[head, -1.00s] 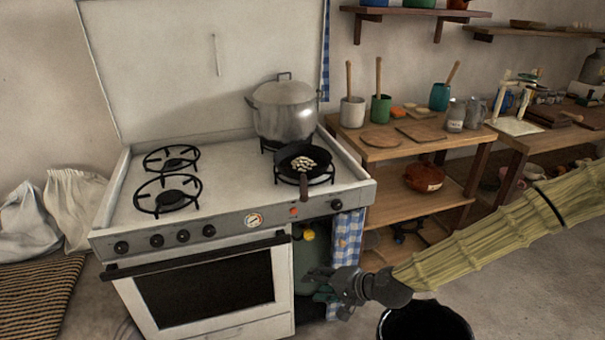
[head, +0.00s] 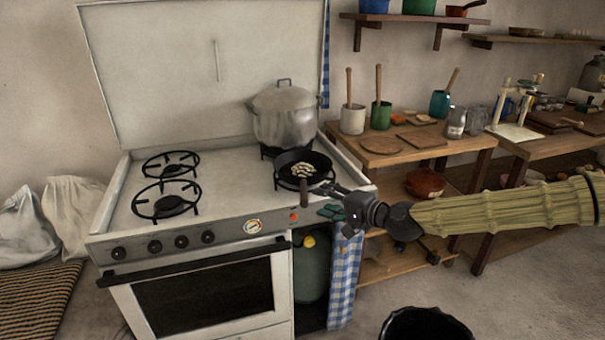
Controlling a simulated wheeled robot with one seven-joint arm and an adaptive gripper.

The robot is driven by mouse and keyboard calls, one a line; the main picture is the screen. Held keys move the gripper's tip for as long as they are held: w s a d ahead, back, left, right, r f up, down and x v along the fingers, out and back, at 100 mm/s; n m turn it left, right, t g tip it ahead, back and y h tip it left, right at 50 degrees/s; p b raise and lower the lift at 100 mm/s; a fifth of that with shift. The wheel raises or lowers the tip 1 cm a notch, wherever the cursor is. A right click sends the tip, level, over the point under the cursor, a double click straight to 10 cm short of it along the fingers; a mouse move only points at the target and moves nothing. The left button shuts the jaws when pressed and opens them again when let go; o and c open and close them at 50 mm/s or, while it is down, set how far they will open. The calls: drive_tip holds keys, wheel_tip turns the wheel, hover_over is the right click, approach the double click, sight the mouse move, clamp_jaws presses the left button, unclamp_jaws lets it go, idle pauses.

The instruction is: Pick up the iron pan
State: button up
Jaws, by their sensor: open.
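The iron pan (head: 315,159) is black and sits on the front right burner of the white stove, with some small pale pieces of food in it. Its dark brown handle (head: 304,192) points toward the stove's front edge. My gripper (head: 326,199) is open and empty, just right of the handle at the stove's front right. Its fingers are small and dark here, and I cannot tell whether one touches the handle.
A lidded metal pot (head: 285,115) stands on the burner behind the pan. The left burners (head: 168,205) are empty. A wooden shelf table (head: 440,145) with mugs and boards stands right of the stove. A black bucket (head: 427,325) is on the floor in front.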

drive_tip(key=x, duration=0.6)
drive_tip(key=shift+a+p, duration=0.25)
drive_tip(key=shift+p, duration=0.2)
drive_tip(key=shift+s, duration=0.1)
clamp_jaws()
